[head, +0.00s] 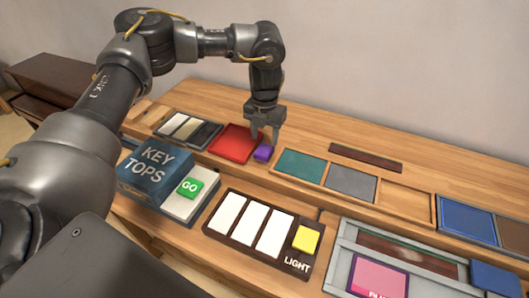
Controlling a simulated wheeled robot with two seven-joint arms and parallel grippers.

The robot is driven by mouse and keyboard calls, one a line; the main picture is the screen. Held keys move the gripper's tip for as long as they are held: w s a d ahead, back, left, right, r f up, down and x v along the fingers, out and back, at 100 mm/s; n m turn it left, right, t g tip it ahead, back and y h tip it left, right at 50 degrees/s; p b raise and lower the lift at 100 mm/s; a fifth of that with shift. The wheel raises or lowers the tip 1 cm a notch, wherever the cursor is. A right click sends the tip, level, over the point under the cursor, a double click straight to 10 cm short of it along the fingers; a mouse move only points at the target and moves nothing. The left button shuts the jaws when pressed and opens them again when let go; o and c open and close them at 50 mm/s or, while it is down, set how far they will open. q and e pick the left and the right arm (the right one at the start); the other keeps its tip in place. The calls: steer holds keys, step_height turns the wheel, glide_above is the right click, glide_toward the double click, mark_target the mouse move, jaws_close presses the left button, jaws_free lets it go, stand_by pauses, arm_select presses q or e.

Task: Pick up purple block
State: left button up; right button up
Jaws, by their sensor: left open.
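The small purple block (263,153) rests on the wooden workbench at the right edge of a red square (232,141). My left gripper (264,138) points down right above the block, with its fingers apart. The fingertips are close to the block's top and back; I cannot tell whether they touch it. Nothing is seen held between them. My right gripper is not in view.
A blue KEY TOPS box (155,170) and a green GO button (190,187) stand at the front left. A dark tray (232,236) holds white keys and a yellow block (306,239). Teal (301,165) and grey (350,182) panels lie to the right. A pink block (378,277) sits at the front right.

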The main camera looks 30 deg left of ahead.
mark_target(264, 149)
arm_select(q)
step_height(264, 149, down, 5)
steer(key=shift+s+a+r+p, duration=0.1)
steer(key=shift+r+p, duration=0.1)
steer(key=shift+p, duration=0.55)
steer(key=shift+f, duration=0.3)
steer(key=shift+c, duration=0.3)
steer(key=c, duration=0.6)
steer(key=shift+r, duration=0.1)
